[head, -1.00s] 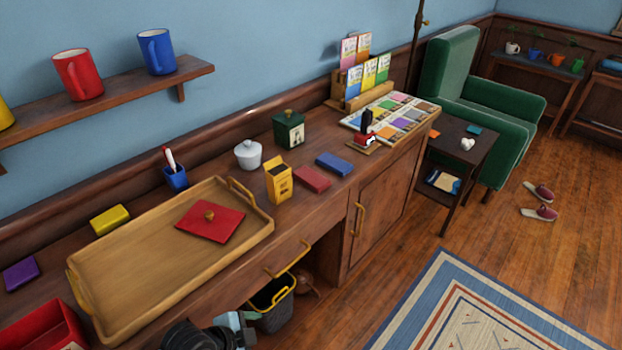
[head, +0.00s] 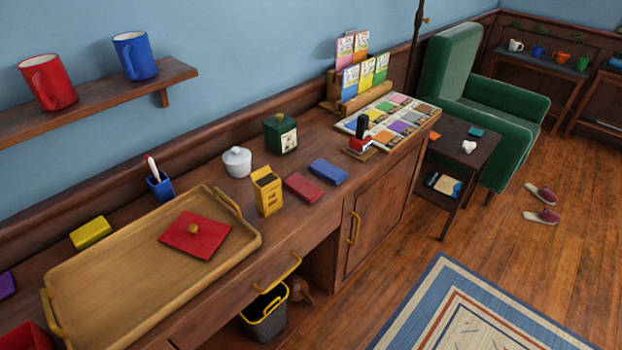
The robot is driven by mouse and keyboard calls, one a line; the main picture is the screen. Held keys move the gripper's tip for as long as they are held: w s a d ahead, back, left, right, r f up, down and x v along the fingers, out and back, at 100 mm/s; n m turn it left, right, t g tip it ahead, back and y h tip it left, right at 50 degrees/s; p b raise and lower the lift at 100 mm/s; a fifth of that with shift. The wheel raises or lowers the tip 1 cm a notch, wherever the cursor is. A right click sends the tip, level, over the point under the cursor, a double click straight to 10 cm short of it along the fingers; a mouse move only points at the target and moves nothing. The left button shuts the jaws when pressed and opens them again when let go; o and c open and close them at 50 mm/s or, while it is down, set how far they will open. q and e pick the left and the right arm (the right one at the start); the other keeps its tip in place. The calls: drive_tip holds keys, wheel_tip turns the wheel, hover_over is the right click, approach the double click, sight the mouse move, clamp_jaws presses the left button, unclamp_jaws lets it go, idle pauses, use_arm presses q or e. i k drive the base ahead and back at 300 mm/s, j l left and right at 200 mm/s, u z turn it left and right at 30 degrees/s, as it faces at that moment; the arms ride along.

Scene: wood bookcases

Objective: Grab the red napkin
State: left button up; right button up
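A flat red square (head: 212,243), which looks like the red napkin, lies on the right part of the wooden tray (head: 150,318). A small round brown knob-like thing (head: 193,230) rests on top of it. The tray has yellowish handles at its ends and sits on the wooden counter (head: 300,226). Neither of my grippers is in view.
Near the tray are a yellow block (head: 90,232), a blue pen cup (head: 160,186), a yellow box (head: 267,192), a red block (head: 303,188) and a blue block (head: 328,172). A red container (head: 28,338) is cut off at lower left. A bin (head: 266,316) stands below the counter.

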sight(308, 192)
drive_tip(key=i+l, duration=0.25)
drive_tip(key=i, duration=0.2)
drive_tip(key=i+l, duration=0.2)
drive_tip(key=i, duration=0.2)
drive_tip(key=l+z, duration=0.05)
